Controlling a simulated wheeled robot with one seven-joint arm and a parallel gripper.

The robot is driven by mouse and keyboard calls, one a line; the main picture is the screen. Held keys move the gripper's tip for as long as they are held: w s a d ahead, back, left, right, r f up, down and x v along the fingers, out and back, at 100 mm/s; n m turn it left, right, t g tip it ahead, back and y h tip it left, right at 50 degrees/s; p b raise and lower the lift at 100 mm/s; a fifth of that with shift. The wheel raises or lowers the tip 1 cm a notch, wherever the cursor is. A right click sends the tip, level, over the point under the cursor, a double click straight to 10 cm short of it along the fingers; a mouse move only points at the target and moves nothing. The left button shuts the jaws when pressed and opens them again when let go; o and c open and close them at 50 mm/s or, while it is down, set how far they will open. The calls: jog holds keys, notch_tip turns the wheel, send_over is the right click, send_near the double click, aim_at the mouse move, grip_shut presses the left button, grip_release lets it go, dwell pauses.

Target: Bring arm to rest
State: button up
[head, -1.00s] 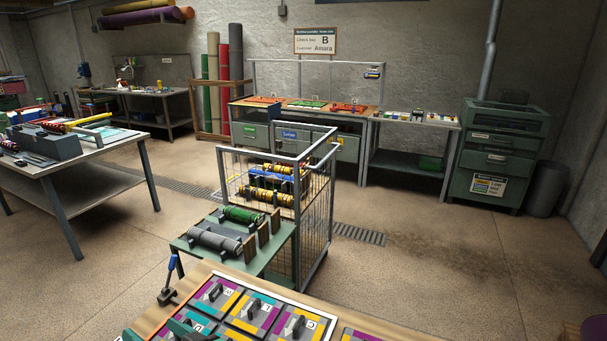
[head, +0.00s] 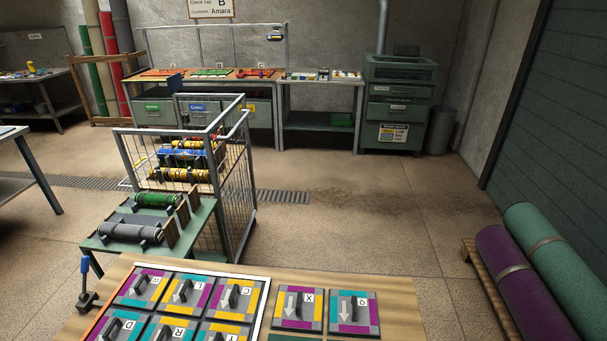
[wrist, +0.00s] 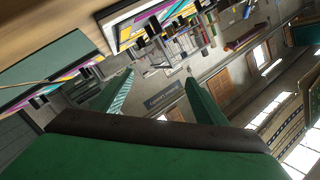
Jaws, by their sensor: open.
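My gripper (wrist: 160,78) shows in the wrist view with its two green fingers spread apart and nothing between them. The wrist view is tilted, with a table edge and coloured tiles at its upper left and the room beyond the fingers. I cannot make out my arm in the head view. In the head view, a wooden table (head: 395,290) in front carries a white-framed tray (head: 262,300) of lettered, coloured tiles with dark handles. Tile X (head: 299,309) and tile Q (head: 354,313) lie outside the frame on its right.
A wire cart (head: 240,190) with coloured rolls stands beyond the table, beside a green stand (head: 98,245) holding two rollers. Purple (head: 520,285) and green (head: 555,262) rolls lie on a pallet at right. A green cabinet (head: 400,105) stands at the back. The floor between is open.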

jog(key=s+d+f+n+h, duration=0.1)
jog(key=s+d+h, duration=0.1)
jog(key=s+d, duration=0.6)
jog(key=s+d+f+n+h, duration=0.2)
jog(key=s+d+h, duration=0.1)
jog(key=s+d, duration=0.6)
jog(key=shift+s+d+f+n, duration=0.3)
jog(key=shift+s, duration=0.75)
